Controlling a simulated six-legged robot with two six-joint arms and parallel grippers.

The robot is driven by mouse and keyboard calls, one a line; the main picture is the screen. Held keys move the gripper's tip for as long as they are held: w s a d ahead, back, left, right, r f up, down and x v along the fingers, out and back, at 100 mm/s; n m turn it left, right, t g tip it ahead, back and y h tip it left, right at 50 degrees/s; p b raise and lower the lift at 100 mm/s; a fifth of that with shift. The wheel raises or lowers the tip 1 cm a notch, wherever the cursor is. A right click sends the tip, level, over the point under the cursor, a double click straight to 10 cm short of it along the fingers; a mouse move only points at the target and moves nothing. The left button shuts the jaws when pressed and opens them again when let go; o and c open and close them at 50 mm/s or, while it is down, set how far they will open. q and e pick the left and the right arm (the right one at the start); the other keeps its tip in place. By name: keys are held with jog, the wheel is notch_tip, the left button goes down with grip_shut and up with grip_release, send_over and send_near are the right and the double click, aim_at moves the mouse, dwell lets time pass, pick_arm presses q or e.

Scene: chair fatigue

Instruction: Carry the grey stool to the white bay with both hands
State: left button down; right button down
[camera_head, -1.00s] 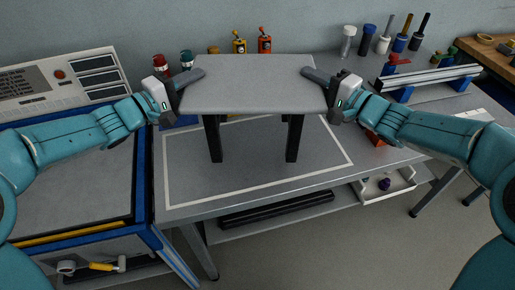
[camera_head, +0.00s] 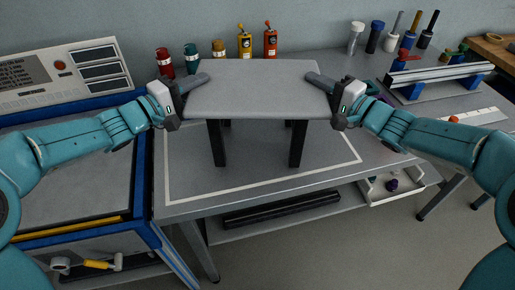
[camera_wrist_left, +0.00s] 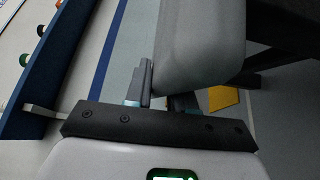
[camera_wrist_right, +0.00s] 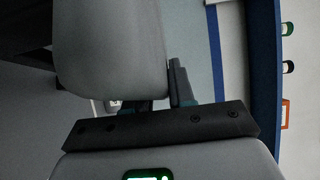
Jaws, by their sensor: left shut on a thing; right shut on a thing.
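The grey stool (camera_head: 258,98) is upright, with a flat grey seat and dark legs (camera_head: 298,145). It is over the white bay (camera_head: 230,190), a white outline on the grey bench. The visible front legs end inside the outline in the picture; I cannot tell whether the feet touch the bench. My left gripper (camera_head: 188,96) is shut on the seat's left end, and my right gripper (camera_head: 329,97) on its right end. The wrist views show the seat edge at the left (camera_wrist_left: 200,45) and right (camera_wrist_right: 110,50) jaws. The rear legs are mostly hidden.
Several bottles, including a yellow one (camera_head: 245,45), stand behind the stool. A metal rail on blue blocks (camera_head: 440,74) lies to the right. A white drawer (camera_head: 400,185) stands open under the bench. A panelled machine (camera_head: 70,75) is at the left.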

pick_arm(q)
jog(key=shift+a+f+b, duration=0.15)
jog(key=shift+f+b, duration=0.15)
jog(key=shift+f, duration=0.15)
pick_arm(e)
jog(key=shift+d+f, duration=0.15)
jog(key=shift+f, duration=0.3)
pick_arm(q)
jog(key=c, duration=1)
grip_release()
jog(key=shift+r, duration=0.15)
pick_arm(e)
jog(key=c, duration=1)
grip_release()
jog(key=shift+r, duration=0.2)
pick_arm(q)
jog(key=shift+o, duration=0.2)
jog(key=shift+s, duration=0.1)
pick_arm(e)
jog(key=shift+o, duration=0.2)
jog(key=shift+s, duration=0.1)
jog(key=shift+s, duration=0.1)
pick_arm(q)
jog(key=v, duration=1.1)
jog(key=shift+s+a, duration=0.25)
jog(key=shift+a, duration=0.05)
pick_arm(e)
jog(key=v, duration=1.1)
jog(key=shift+s+d, duration=0.2)
jog(key=shift+s, duration=0.05)
